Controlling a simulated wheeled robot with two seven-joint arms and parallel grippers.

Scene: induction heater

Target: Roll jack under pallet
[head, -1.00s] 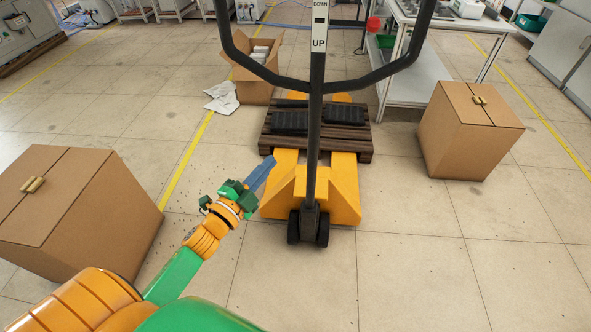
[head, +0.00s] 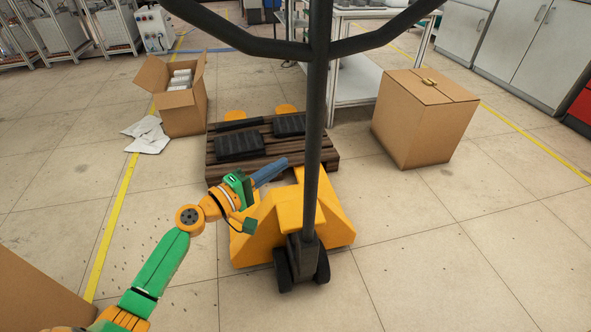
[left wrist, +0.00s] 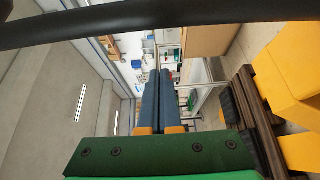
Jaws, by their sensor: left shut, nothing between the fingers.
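The yellow pallet jack (head: 265,225) stands in the lower middle of the head view, its black handle post (head: 311,190) upright and its wheels toward me. The wooden pallet (head: 220,172) lies just beyond it, carrying dark ribbed blocks (head: 240,145). The jack's forks run under the pallet, and yellow rounded ends show past its far edge. My left gripper (head: 284,162) is shut and empty, its blue fingers above the jack's front, left of the post. In the left wrist view the shut fingers (left wrist: 165,76) show, with the black handle bar (left wrist: 100,18) across the top. My right gripper is out of view.
An open carton (head: 185,115) and crumpled paper (head: 147,135) lie left of the pallet. A closed carton (head: 420,125) stands to the right, another (head: 35,290) at the lower left. A white workbench (head: 355,85) stands behind. The floor at the lower right is clear.

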